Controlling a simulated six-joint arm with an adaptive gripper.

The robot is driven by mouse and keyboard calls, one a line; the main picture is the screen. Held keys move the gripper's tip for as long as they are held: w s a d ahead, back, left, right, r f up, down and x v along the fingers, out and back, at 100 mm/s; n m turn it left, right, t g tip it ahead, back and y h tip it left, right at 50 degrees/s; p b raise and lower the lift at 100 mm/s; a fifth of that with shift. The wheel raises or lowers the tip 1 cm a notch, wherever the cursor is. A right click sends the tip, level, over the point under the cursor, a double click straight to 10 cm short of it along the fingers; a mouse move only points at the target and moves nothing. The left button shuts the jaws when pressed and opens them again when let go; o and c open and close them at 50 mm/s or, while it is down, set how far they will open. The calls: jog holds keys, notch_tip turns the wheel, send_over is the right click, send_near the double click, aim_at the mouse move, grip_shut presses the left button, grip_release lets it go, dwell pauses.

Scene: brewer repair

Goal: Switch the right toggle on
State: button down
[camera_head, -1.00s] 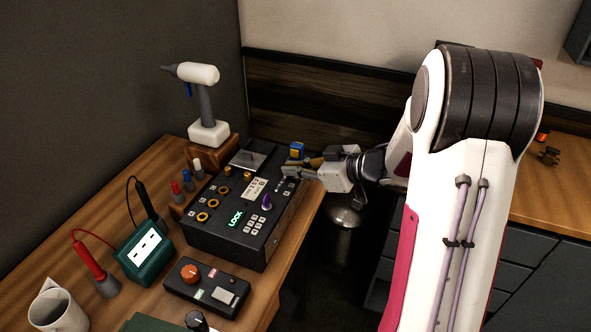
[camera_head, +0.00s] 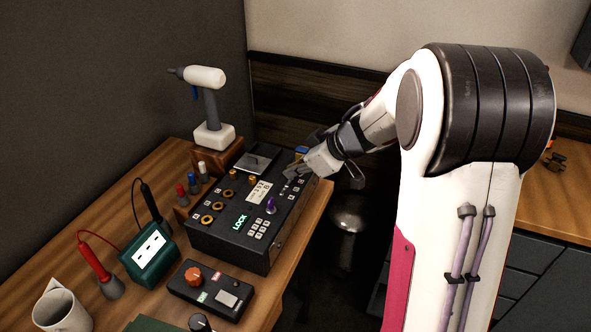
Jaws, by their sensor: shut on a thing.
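The black control box (camera_head: 231,246) stands on the wooden table, with a small display (camera_head: 258,191), a purple knob (camera_head: 271,205), a green LOCK sign and several keys on its sloped top. My gripper (camera_head: 289,177) comes in from the upper right and points down and left at the right part of the panel, above the purple knob. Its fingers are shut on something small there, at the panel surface. The fingers hide most of it; it looks like a toggle, but I cannot make out which one or how its lever is set.
A blue and yellow object (camera_head: 301,152) is just behind my gripper. A white drill-like tool (camera_head: 207,77) stands behind the box. A small control box with an orange knob (camera_head: 193,274) and a green meter (camera_head: 149,254) are in front and left.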

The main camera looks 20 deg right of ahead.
dwell(0.6)
jog(key=c, duration=2.5)
grip_release()
jog(key=shift+c, duration=0.2)
jog(key=v, duration=1.2)
jog(key=shift+w+a, duration=0.15)
jog(key=shift+w, duration=0.05)
jog(key=shift+r, duration=0.15)
